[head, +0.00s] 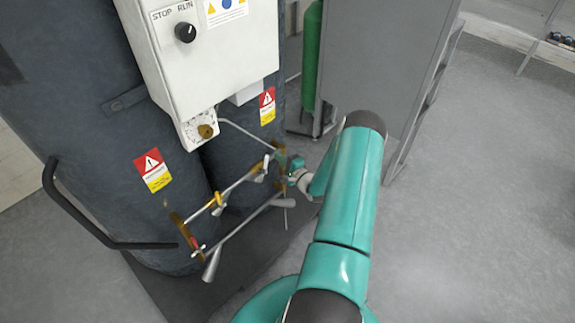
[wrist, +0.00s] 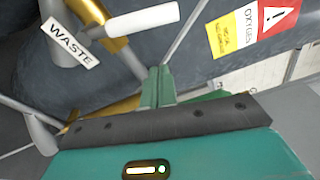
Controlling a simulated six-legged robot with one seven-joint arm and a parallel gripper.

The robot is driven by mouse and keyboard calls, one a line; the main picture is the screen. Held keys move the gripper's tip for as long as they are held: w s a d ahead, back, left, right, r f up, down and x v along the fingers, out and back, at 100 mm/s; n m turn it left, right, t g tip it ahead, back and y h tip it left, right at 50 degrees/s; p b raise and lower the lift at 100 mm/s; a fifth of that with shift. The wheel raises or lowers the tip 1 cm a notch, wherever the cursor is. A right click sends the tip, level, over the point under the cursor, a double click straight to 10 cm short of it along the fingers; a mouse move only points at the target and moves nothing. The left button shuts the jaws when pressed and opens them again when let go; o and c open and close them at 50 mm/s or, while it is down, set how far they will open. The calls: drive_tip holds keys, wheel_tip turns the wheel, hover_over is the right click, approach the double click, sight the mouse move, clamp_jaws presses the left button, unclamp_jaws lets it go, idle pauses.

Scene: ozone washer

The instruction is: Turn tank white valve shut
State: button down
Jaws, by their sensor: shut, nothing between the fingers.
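A white cylindrical valve handle (wrist: 143,20) shows at the top of the wrist view, joined to a brass-coloured fitting (wrist: 106,22) on a pipe. A white tag reading WASTE (wrist: 70,41) sits to its left. My gripper (wrist: 158,72) is shut and empty, its green fingertips below the white handle in the picture and apart from it. In the head view my gripper (head: 294,172) is at the right end of the pipes, beside the tanks. The fingertips are small there and I cannot tell whether they touch anything.
A grey lever (wrist: 41,136) is at the wrist view's lower left. Dark tanks (head: 85,130) carry a white control box (head: 210,60) and a black bar handle (head: 90,225). A grey cabinet (head: 385,60) and green cylinder (head: 311,55) stand behind. Floor at right is clear.

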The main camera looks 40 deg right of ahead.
drive_tip(key=a, duration=0.2)
drive_tip(key=a+r, duration=0.1)
drive_tip(key=shift+s+a, duration=0.2)
drive_tip(key=shift+a, duration=0.2)
drive_tip(key=shift+a+r+n, duration=0.4)
drive_tip(key=shift+a+n, duration=0.1)
drive_tip(key=shift+a, duration=0.3)
drive_tip(key=shift+d, duration=0.1)
